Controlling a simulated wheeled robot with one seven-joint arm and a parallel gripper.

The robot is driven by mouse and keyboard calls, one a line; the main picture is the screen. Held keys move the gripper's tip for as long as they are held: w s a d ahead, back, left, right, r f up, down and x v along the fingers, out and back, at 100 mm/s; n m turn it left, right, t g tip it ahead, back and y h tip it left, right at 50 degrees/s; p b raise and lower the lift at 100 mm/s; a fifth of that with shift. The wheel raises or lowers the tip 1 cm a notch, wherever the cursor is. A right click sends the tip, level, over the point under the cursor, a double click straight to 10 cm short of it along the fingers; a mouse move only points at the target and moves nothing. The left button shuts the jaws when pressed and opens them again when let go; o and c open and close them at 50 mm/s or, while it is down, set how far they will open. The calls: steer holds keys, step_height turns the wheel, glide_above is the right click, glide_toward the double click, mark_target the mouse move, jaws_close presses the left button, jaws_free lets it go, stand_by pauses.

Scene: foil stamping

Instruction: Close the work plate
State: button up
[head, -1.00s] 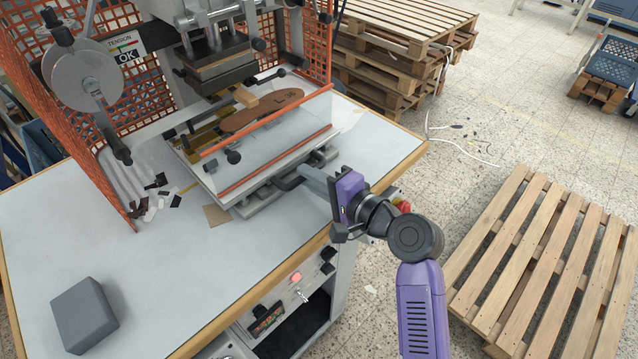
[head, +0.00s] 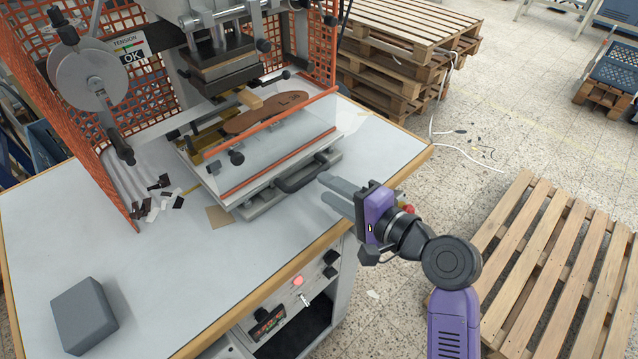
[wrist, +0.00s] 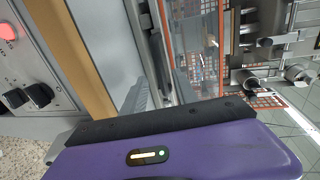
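The work plate (head: 246,203) is a light metal slide at the front of the foil press, on the grey bench. A dark bar handle (head: 303,177) sticks out at its front right. A brown leather piece (head: 266,114) lies behind the clear, orange-edged guard (head: 270,150), in front of and below the press head (head: 217,62). My gripper (head: 340,194) is to the right of the handle, near the bench's front edge, apart from it. Its two grey fingers look spread with nothing between them. In the wrist view a grey finger (wrist: 138,97) shows beside the bench edge.
An orange mesh guard (head: 95,165) stands left of the press. A grey block (head: 83,317) lies at the bench's front left. Scraps (head: 165,195) lie by the mesh. A control panel with a red lamp (head: 298,281) is below the bench. A wooden pallet (head: 560,270) lies on the right.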

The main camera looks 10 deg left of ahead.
mark_target(236, 173)
steer(key=shift+v, duration=1.35)
steer(key=shift+f, duration=0.1)
jaws_close()
steer(key=shift+t+y, duration=0.4)
steer(key=s+a+b, duration=0.2)
steer(key=s, duration=0.1)
steer(key=s+a+b, duration=0.1)
steer(key=s+b, duration=0.1)
steer(key=shift+a, duration=0.1)
steer(key=shift+t+y, duration=0.3)
steer(key=shift+y, duration=0.2)
steer(key=s+a+r, duration=0.1)
steer(key=s+r+b, duration=0.1)
steer(key=s, duration=0.1)
steer(key=s+a+r+b, duration=0.1)
steer(key=shift+s+a, duration=0.4)
steer(key=shift+s+a+r, duration=0.1)
steer(key=shift+a+r, duration=0.1)
steer(key=p+x, duration=0.2)
steer(key=x, duration=1.1)
steer(key=shift+w+a+r, duration=0.1)
steer(key=shift+w+a, duration=0.1)
steer(key=shift+a, duration=0.15)
